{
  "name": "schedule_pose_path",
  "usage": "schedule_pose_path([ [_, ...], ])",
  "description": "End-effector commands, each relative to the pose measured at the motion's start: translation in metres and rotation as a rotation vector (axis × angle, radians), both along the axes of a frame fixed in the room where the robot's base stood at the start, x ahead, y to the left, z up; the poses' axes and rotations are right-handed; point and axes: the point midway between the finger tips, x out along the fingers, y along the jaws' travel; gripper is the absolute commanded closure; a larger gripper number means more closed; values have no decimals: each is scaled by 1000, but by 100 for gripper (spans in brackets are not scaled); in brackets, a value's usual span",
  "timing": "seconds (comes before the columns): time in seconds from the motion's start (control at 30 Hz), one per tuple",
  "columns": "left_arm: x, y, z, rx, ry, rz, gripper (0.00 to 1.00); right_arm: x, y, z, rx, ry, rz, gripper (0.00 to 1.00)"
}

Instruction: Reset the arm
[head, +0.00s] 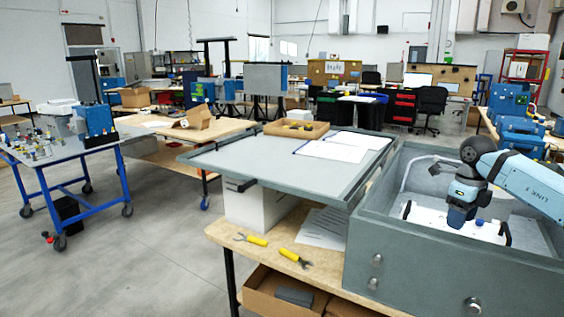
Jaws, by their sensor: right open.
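My right arm comes in from the right edge over an open grey metal box (420,247). Its gripper (460,222) points down inside the box and is open. It is just above or at a white part (430,219) with black handles at its ends, lying on the box floor. I cannot tell whether the fingers touch the white part. The gripper hides some of that part. My left gripper is not in view.
A grey lid-like panel (235,160) with papers (335,150) and a wooden tray (296,130) lies left of the box. Two yellow-handled tools (290,255) lie on the wooden bench. A blue-framed cart (50,160) stands far left. Open floor lies between.

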Motion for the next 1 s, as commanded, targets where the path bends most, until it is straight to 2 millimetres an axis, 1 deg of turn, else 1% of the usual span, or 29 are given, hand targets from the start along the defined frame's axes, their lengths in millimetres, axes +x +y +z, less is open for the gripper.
schedule_pose_path([
  [0.03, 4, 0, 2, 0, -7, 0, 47, 0, 0, 0, 0, 0, 0, 47],
  [0.1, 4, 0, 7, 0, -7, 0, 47, -2, 30, -21, 83, 4, 38, 47],
  [0.17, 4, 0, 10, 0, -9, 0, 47, -5, 52, -36, 156, 4, 59, 47],
  [0.23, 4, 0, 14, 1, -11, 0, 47, -10, 82, -52, 250, 6, 82, 47],
  [0.27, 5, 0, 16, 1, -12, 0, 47, -13, 95, -60, 296, 7, 90, 47],
  [0.37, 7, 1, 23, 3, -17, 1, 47, -27, 144, -84, 466, 18, 104, 47],
  [0.4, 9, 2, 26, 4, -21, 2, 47, -35, 166, -93, 550, 26, 103, 47],
  [0.47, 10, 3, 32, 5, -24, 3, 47, -49, 200, -105, 688, 39, 91, 47],
  [0.5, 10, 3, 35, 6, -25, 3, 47, -60, 224, -111, 787, 51, 72, 47],
  [0.6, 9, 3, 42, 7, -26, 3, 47, -87, 275, -118, 1039, 88, -11, 47],
  [0.7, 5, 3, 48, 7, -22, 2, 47, -112, 313, -118, 1279, 131, -143, 47],
  [0.8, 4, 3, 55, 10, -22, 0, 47, -133, 337, -114, 1498, 182, -326, 47],
  [0.83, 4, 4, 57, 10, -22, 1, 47, -138, 342, -113, 1558, 200, -389, 47],
  [0.9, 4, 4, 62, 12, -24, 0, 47, -149, 348, -111, 1687, 238, -554, 47],
  [0.97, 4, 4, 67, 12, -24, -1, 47, -157, 348, -112, 1783, 273, -710, 47],
  [1.0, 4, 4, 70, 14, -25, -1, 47, -162, 347, -114, 1837, 297, -822, 47],
])
